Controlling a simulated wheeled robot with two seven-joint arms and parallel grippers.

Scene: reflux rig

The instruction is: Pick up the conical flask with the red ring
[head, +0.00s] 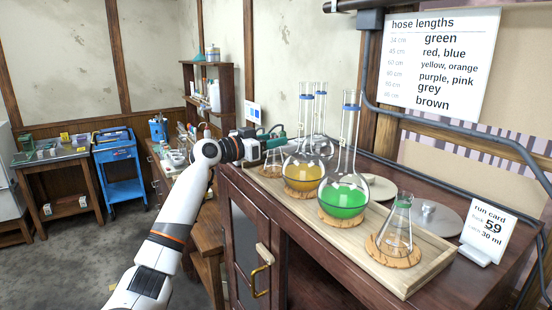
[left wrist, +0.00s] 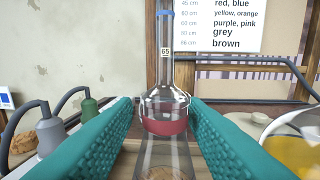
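My left gripper (head: 279,141) is at the back left of the wooden tray, with its teal fingers (left wrist: 166,125) apart. A clear conical flask (head: 272,161) stands on a cork ring just below and beside the gripper. In the left wrist view clear glass (left wrist: 166,155), apparently this flask, shows low between the fingers, with no visible grip on it. A second clear conical flask (head: 398,228) stands on a cork ring at the tray's front right. I cannot make out a red ring on either. My right gripper is out of view.
Round flasks with yellow (head: 303,171) and green liquid (head: 343,197) stand on the tray (head: 408,283) between the conical flasks. Behind the fingers is a round flask with red liquid (left wrist: 164,120), marked 65. A run card (head: 486,229) stands at the right.

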